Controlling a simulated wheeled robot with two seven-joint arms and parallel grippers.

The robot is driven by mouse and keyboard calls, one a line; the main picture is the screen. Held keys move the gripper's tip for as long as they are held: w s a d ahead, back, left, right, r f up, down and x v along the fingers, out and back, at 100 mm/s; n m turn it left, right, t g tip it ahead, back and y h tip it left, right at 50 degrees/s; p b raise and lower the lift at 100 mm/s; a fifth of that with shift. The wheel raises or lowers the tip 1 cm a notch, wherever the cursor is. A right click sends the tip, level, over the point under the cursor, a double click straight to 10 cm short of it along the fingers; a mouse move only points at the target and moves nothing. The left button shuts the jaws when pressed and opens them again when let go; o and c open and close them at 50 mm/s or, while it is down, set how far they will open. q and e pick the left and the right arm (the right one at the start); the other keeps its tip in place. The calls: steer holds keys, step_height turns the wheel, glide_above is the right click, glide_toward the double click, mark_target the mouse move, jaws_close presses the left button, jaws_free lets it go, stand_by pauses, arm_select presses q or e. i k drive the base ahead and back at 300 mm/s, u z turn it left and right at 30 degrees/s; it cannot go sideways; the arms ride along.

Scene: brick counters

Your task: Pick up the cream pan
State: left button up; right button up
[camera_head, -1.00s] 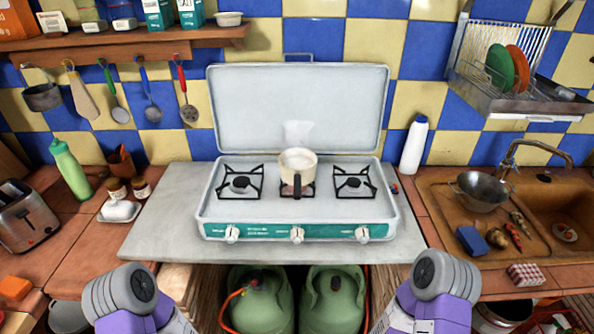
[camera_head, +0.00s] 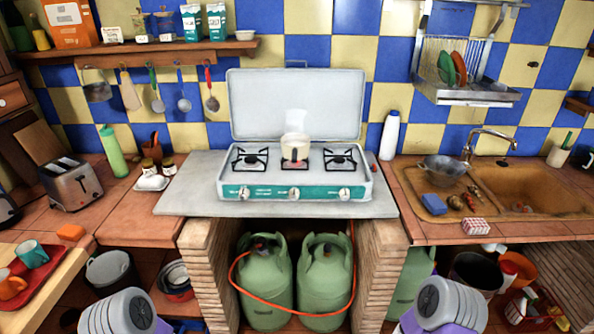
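The cream pan (camera_head: 295,146) stands upright on the middle burner of the white camping stove (camera_head: 294,183). Its dark handle points toward me, and faint steam rises above it. The stove's lid is raised behind it. My arms show only as grey and purple links at the bottom left and bottom right. Both grippers are outside the picture. Nothing touches the pan.
The stove sits on a grey slab (camera_head: 190,185) with bare room on its left. Green gas bottles (camera_head: 325,270) stand below. A toaster (camera_head: 70,183) and green bottle (camera_head: 112,152) are left. The sink (camera_head: 535,190) and white bottle (camera_head: 389,136) are right.

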mark_target(295, 151)
steer(key=u, duration=1)
steer(key=i, duration=0.95)
steer(key=z, duration=0.2)
